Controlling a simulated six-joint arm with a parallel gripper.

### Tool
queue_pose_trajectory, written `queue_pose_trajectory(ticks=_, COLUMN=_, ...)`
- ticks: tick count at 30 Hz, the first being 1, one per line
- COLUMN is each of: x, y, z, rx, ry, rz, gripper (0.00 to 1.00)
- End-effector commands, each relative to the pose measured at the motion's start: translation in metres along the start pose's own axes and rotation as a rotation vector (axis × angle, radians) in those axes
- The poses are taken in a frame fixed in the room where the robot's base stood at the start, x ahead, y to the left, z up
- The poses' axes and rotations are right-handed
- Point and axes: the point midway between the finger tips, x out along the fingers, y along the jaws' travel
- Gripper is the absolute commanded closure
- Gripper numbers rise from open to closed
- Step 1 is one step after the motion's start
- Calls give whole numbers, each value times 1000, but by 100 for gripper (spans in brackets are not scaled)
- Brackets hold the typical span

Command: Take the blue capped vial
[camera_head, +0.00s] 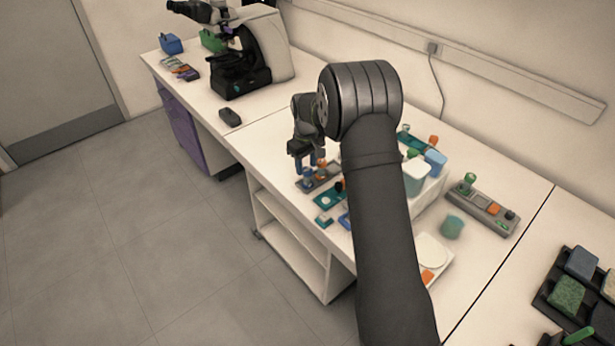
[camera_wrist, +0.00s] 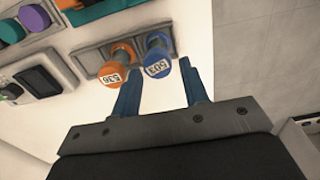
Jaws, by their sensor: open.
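The blue capped vial (camera_wrist: 157,66), marked 503, stands in a grey rack (camera_wrist: 92,60) in the wrist view. My gripper (camera_wrist: 162,68) has two blue fingers, open and empty. In the wrist view the blue cap appears between or just beyond the fingertips; I cannot tell whether they touch it. An orange capped vial (camera_wrist: 112,72), marked 536, stands in the same rack just left of it, close to the left finger. In the head view my gripper (camera_head: 305,163) hangs over the rack (camera_head: 327,176) near the bench's front edge, and the vials are small there.
A teal rack (camera_head: 328,200) and other small items stand nearby, partly behind my arm. White bins with blue and green contents (camera_head: 416,178) stand to the right. A microscope (camera_head: 240,65) and a black mouse (camera_head: 230,116) are farther left. The bench between mouse and rack is clear.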

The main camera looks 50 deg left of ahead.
Motion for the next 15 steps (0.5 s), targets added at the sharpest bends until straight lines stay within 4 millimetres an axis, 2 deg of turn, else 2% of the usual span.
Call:
queue_pose_trajectory(ticks=7, x=38, y=2, z=1, rx=1, ry=-4, rz=-2, gripper=59)
queue_pose_trajectory(ticks=10, x=45, y=2, z=1, rx=0, ry=-1, rz=-1, gripper=59)
queue_pose_trajectory(ticks=15, x=45, y=2, z=1, rx=0, ry=-1, rz=-1, gripper=59)
